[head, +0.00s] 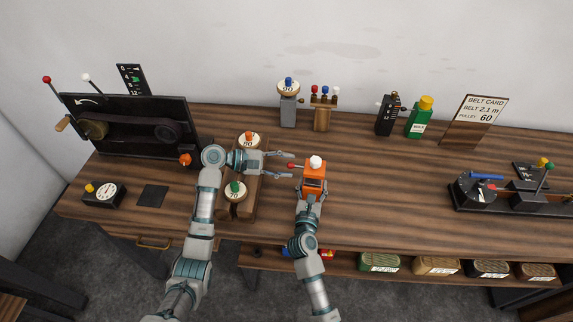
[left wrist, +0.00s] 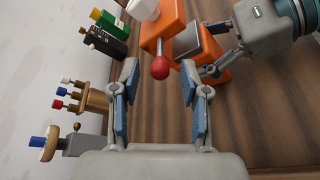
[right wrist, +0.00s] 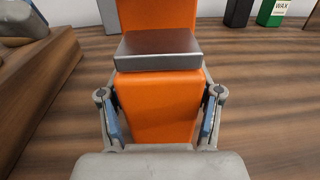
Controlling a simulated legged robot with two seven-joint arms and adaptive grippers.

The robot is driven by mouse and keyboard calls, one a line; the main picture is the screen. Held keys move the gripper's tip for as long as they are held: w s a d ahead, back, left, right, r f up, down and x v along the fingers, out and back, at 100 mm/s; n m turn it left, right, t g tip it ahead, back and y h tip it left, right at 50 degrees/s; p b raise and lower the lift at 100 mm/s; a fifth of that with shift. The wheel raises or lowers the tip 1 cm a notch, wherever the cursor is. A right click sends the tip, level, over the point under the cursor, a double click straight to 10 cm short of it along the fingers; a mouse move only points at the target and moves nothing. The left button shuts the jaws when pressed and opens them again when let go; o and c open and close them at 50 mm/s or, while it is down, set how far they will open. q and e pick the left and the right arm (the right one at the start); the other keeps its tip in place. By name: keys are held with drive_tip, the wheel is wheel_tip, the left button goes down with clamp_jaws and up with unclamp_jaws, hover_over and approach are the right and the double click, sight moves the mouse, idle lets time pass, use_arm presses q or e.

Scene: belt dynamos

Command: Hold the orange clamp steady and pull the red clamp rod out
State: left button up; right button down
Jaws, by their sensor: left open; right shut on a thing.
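The orange clamp (head: 314,182) stands on the bench near the middle, with a white knob (head: 316,161) on top. Its red-tipped rod (head: 293,166) sticks out to the left. My right gripper (right wrist: 163,125) is shut on the orange clamp from the front; a grey metal block (right wrist: 158,50) sits on the clamp above the jaws. My left gripper (head: 286,164) points right at the red rod end and is open. In the left wrist view the red ball (left wrist: 160,68) of the rod lies just beyond and between the open fingertips, apart from both pads.
A wooden rack (head: 232,208) with numbered pulleys lies under my left forearm. A grey post (head: 288,110) and a wooden peg stand (head: 323,115) are behind. A green wax bottle (head: 419,120) stands farther right.

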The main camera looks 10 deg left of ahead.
drive_tip(key=shift+f, duration=0.2)
use_arm(q)
drive_tip(key=v, duration=1.1)
drive_tip(key=shift+a, duration=0.25)
drive_tip(key=shift+f, duration=0.1)
use_arm(e)
drive_tip(key=shift+c, duration=0.7)
unclamp_jaws()
drive_tip(key=shift+r, duration=0.1)
drive_tip(key=shift+s, duration=0.1)
